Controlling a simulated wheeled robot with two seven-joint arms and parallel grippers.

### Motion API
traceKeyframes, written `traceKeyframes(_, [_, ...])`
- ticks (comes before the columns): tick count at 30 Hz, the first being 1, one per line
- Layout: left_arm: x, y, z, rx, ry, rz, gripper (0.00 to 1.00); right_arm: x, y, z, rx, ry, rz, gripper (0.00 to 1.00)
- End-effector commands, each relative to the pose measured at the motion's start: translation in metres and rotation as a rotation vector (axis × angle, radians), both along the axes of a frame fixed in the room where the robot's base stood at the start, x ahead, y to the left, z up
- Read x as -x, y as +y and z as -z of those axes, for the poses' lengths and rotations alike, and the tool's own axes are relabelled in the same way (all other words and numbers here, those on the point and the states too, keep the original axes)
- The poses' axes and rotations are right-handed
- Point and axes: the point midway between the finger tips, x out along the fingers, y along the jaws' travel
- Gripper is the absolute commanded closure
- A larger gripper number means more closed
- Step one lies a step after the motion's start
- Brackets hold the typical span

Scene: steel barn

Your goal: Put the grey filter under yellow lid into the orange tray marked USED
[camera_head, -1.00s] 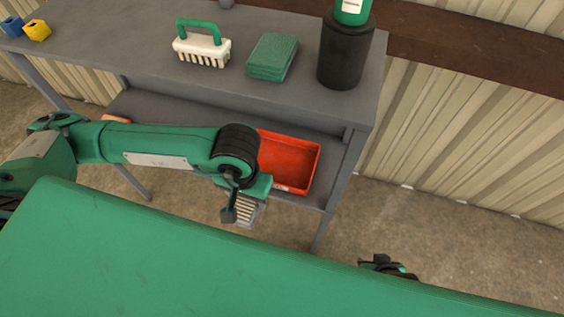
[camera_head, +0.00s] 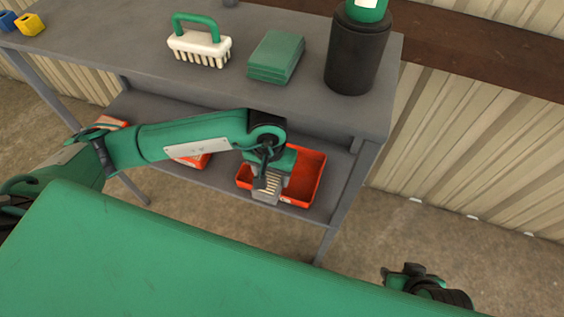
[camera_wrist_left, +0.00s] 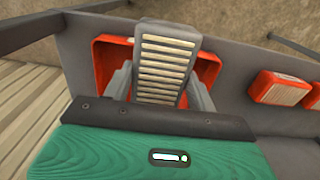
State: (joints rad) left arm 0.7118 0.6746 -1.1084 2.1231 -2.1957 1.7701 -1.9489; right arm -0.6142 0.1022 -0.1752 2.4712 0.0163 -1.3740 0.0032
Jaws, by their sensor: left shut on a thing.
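The grey filter (camera_head: 266,193), with pale slats, is between the fingers of my left gripper (camera_head: 270,177). It also shows in the left wrist view (camera_wrist_left: 163,66), gripped from both sides. My left gripper is shut on it and holds it over the left part of the orange tray (camera_head: 310,178). In the left wrist view the tray (camera_wrist_left: 104,62) shows behind the filter on both sides. A small pale label is on the tray's front; its words are too small to read. My right gripper (camera_head: 408,272) shows partly at the lower right; its jaws are unclear. I see no yellow lid for certain.
The tray stands on the lower shelf (camera_head: 222,180), below the grey tabletop (camera_head: 120,45). Another orange-framed item (camera_wrist_left: 282,89) lies on that shelf. A brush (camera_head: 200,45), green cloths (camera_head: 275,58), a dark canister (camera_head: 357,55) and a yellow block-like thing (camera_head: 30,24) stand on the tabletop.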

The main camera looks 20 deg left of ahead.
Motion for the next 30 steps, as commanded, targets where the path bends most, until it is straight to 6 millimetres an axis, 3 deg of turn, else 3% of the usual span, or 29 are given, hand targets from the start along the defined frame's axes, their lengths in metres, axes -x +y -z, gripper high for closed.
traceKeyframes(3, [-0.031,-0.002,0.0,0.001,0.0,-0.003,0.66,0.002,-0.002,-0.001,0.005,0.011,0.003,0.64])
traceKeyframes(10, [-0.077,-0.004,0.0,0.002,0.001,0.0,0.66,0.003,-0.003,-0.001,0.009,0.019,0.005,0.64])
traceKeyframes(13, [-0.073,-0.003,0.019,0.001,0.005,0.0,0.66,0.001,-0.003,0.0,0.005,0.009,0.005,0.64])
traceKeyframes(30, [-0.077,-0.003,0.071,0.002,0.001,0.0,0.66,-0.005,0.006,0.004,-0.016,-0.032,-0.008,0.64])
